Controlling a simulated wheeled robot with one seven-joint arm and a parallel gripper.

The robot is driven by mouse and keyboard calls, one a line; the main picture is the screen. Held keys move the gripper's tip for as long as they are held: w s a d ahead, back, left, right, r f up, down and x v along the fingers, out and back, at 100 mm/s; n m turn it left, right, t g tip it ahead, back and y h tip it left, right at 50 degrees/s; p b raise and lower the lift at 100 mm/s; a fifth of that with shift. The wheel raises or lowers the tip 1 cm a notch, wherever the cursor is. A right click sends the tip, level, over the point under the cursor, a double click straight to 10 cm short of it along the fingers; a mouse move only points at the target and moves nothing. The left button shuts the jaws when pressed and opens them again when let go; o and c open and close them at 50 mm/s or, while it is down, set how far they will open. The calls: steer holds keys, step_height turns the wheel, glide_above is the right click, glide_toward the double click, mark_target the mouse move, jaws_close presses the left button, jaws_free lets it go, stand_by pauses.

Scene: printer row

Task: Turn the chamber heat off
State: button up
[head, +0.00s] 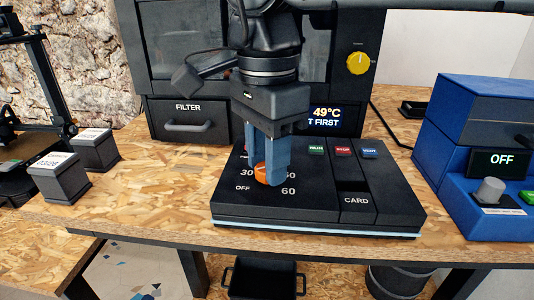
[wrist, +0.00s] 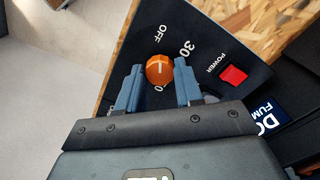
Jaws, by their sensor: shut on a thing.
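An orange knob (head: 262,174) with a pale pointer line stands on the black control panel (head: 240,207), among the labels 30, OFF and 60 and one partly hidden number. In the wrist view the knob (wrist: 160,70) sits between the two blue fingers of my gripper (wrist: 158,82). My gripper (head: 268,176) points down and is shut on the knob. The pointer line is short; I cannot tell which label it marks. The display (head: 328,117) behind reads 49°C above partly hidden words ending "T FIRST".
RUN (head: 316,149), STOP (head: 342,150) and VENT (head: 369,151) buttons lie right of the gripper, with a CARD slot area below. A red power switch (wrist: 233,75) is near the knob. A blue box (head: 450,135) showing OFF stands right; small dark boxes (head: 58,178) stand left.

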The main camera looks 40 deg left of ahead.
steer(key=shift+r, duration=0.1)
stand_by(0.3)
steer(key=o, duration=1)
steer(key=shift+o, duration=0.2)
steer(key=shift+r, duration=3.85)
